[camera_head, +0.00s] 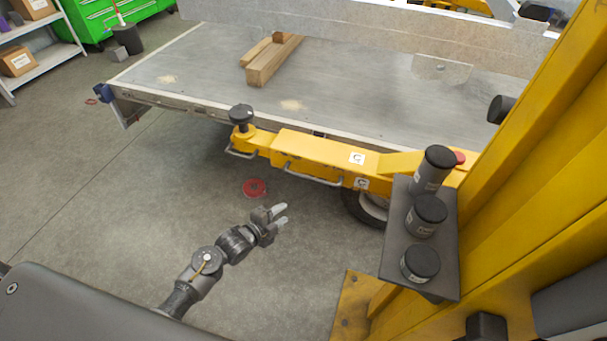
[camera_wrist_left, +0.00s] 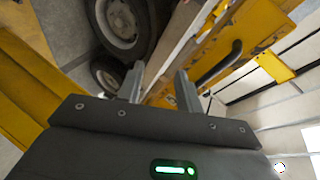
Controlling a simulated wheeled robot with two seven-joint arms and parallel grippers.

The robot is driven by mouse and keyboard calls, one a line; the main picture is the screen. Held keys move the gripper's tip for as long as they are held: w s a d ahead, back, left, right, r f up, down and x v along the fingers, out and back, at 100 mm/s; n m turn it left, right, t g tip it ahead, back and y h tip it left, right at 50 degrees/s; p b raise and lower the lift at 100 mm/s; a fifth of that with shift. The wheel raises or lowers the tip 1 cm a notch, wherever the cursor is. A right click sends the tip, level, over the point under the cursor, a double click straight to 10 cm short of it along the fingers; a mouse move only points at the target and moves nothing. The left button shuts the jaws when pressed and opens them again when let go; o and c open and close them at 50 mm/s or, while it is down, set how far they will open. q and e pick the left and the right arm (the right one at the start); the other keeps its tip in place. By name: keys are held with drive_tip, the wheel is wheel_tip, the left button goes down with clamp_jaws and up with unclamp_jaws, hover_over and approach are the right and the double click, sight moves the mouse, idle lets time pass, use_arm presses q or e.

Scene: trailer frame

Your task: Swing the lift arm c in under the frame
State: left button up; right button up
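The yellow lift arm c (camera_head: 320,155), marked with C labels, reaches left from the yellow post in the head view. It lies along the near edge of the trailer frame (camera_head: 185,98), its black-topped pad (camera_head: 241,115) at the far end just outside that edge. Grey bar handles (camera_head: 313,176) run along its near side. My left gripper (camera_head: 283,214) is open and empty, below and apart from the arm. In the left wrist view, its two fingers (camera_wrist_left: 160,88) are apart, with the yellow arm (camera_wrist_left: 240,35) and a dark handle (camera_wrist_left: 220,64) beyond. My right gripper is out of view.
The yellow lift post (camera_head: 530,170) and a bracket with black cylinders (camera_head: 408,235) stand at the right. A trailer wheel (camera_head: 365,207) shows under the arm. Wooden beams (camera_head: 272,60) lie on the trailer.

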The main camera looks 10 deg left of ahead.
sight(308, 179)
use_arm(q)
wheel_tip(308, 179, up, 9)
drive_tip(key=w+d+m+t+h, duration=0.1)
drive_tip(key=w+d+m+h, duration=0.1)
drive_tip(key=m, duration=0.2)
drive_tip(key=x, duration=0.4)
drive_tip(key=p+x, duration=0.1)
drive_tip(key=x, duration=0.4)
drive_tip(key=shift+w+a+r+p, duration=0.15)
drive_tip(key=shift+a+r+p, duration=0.05)
drive_tip(key=shift+r+p, duration=0.1)
drive_tip(key=shift+w+d+f, duration=0.25)
drive_tip(key=shift+w, duration=0.3)
drive_tip(key=shift+c, duration=0.4)
drive_tip(key=shift+w+a, duration=0.1)
drive_tip(key=shift+w, duration=0.05)
clamp_jaws()
